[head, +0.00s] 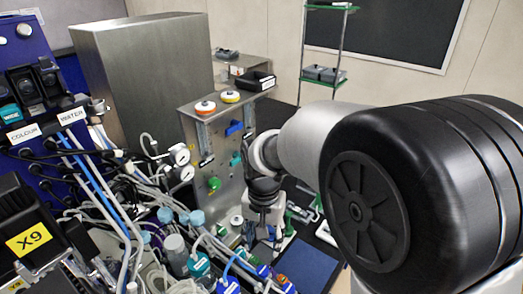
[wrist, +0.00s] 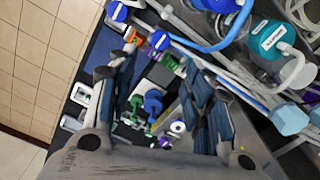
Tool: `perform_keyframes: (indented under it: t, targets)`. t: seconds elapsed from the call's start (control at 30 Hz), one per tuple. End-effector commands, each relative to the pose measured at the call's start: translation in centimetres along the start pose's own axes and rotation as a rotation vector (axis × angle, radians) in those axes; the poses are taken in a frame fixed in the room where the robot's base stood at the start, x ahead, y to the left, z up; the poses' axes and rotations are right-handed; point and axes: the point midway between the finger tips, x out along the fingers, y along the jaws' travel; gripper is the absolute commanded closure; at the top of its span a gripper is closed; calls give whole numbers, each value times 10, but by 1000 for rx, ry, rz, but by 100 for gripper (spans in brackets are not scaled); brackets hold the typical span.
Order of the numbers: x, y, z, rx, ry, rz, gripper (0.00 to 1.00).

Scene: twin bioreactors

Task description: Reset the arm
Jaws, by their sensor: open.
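My gripper (wrist: 160,78) is open, with its two dark fingers spread apart and nothing seen held between them. In the head view my gripper (head: 264,222) hangs pointing down in front of the steel panel, beside the tubing. My large black and grey arm joint fills the right of that view and hides what is behind it.
The steel panel (head: 215,150) carries knobs and gauges. Tubes and a teal-capped bottle (head: 198,262) crowd the left and front; a teal-capped bottle (wrist: 272,38) also shows in the wrist view. A black tray (head: 255,81) lies behind. Tiled floor (wrist: 40,60) is clear at left in the wrist view.

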Motion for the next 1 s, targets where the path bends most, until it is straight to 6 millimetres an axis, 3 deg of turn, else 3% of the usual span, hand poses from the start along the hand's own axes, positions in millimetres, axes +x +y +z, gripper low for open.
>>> perform_keyframes:
  t: [0.17, 0.27, 0.47, 0.7, 0.83, 1.0]
  targets:
    - [-12, 17, 5, -17, 30, -19, 54]
    - [-28, 42, 17, -46, 74, -42, 54]
    - [-47, 102, 58, -128, 190, -75, 54]
    - [-37, 158, 116, -221, 328, -75, 54]
    - [-27, 174, 136, -256, 378, -64, 54]
    - [-21, 181, 147, -277, 404, -56, 54]
